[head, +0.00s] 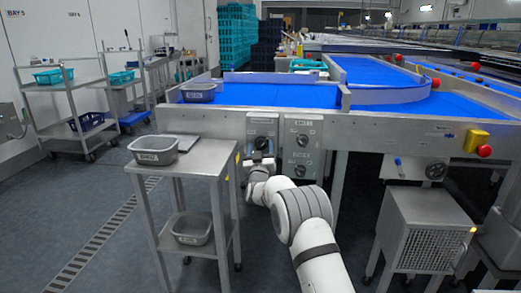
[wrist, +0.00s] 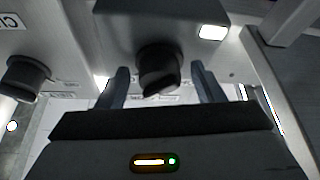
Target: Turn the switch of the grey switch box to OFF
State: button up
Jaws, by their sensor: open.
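The grey switch box (head: 262,122) is on the front of the conveyor frame, left of a second panel with two dark knobs. My gripper (head: 262,163) is in front of its lower part and hides some of it. In the wrist view, a dark rotary switch (wrist: 157,70) sticks out from a light face between the two fingers of my gripper (wrist: 160,78). The fingers are open, one on each side of the switch, with gaps showing. Its ON or OFF marking is not readable.
The second panel (head: 302,153) stands close on the right. Another dark knob (wrist: 27,76) is at the left in the wrist view. A steel table (head: 205,160) with a grey tub (head: 153,149) stands left of my arm. A metal cabinet (head: 428,215) is on the right.

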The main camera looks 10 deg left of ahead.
jog(key=c, duration=0.9)
jog(key=shift+a, duration=0.15)
jog(key=shift+c, duration=0.4)
